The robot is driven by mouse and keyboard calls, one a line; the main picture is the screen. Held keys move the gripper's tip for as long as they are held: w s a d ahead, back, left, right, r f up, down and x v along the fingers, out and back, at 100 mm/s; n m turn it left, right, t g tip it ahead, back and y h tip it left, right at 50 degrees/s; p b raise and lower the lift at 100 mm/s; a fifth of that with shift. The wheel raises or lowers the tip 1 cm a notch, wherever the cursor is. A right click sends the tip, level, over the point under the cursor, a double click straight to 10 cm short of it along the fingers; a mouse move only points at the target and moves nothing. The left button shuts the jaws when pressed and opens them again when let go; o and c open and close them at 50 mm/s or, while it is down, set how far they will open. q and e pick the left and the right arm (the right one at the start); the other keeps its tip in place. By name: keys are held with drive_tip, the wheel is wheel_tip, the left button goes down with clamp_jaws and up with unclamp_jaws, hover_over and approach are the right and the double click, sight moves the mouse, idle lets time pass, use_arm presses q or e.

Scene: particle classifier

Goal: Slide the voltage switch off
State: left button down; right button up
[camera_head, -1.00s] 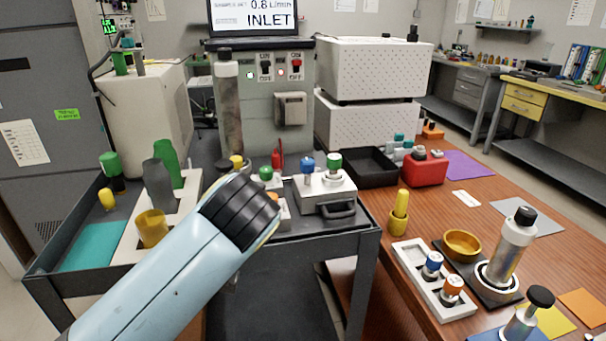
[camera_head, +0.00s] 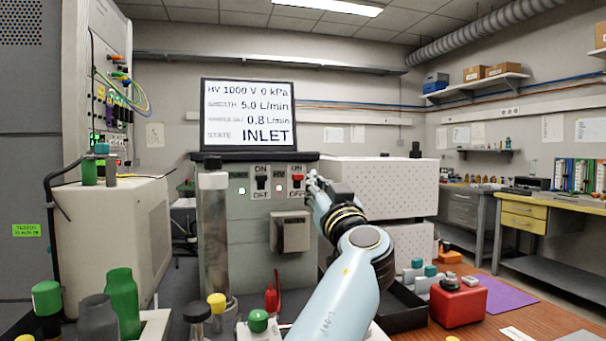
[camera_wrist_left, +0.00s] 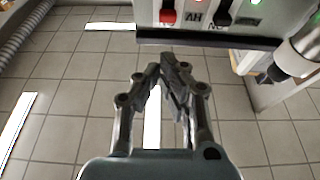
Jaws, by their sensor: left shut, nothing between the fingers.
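The voltage switch (camera_head: 297,179) is the red slider on the grey cabinet's front panel, beside the HV label. Its red handle stands in the upper part of its slot, near ON, with OFF printed below. In the left wrist view the red switch (camera_wrist_left: 168,15) shows at the top, upside down. My left gripper (camera_head: 312,178) is shut and empty, just right of the switch, apart from it as far as I can tell. Its closed fingertips (camera_wrist_left: 168,66) point toward the panel in the wrist view. My right gripper is not in view.
A black switch (camera_head: 261,183) with a green light sits left of the red one. A screen (camera_head: 248,114) above reads HV 1000 V and INLET. A grey box (camera_head: 290,231) juts out below the switches. A tall cylinder (camera_head: 214,240) stands at left, white boxes (camera_head: 385,185) at right.

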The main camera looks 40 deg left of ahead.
sight(303, 174)
use_arm(q)
drive_tip(key=p+x, duration=0.2)
drive_tip(key=x, duration=0.6)
drive_tip(key=shift+a+r+p, duration=0.15)
drive_tip(key=shift+r+p, duration=0.1)
drive_tip(key=shift+p, duration=0.05)
drive_tip(key=shift+w+a+r, duration=0.15)
drive_tip(key=shift+w+a, duration=0.25)
drive_tip(key=shift+a, duration=0.1)
drive_tip(key=shift+w+a, duration=0.1)
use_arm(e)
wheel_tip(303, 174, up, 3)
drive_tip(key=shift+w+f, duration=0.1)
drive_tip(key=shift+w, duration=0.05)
use_arm(q)
wheel_tip(303, 174, down, 3)
drive_tip(key=b, duration=0.5)
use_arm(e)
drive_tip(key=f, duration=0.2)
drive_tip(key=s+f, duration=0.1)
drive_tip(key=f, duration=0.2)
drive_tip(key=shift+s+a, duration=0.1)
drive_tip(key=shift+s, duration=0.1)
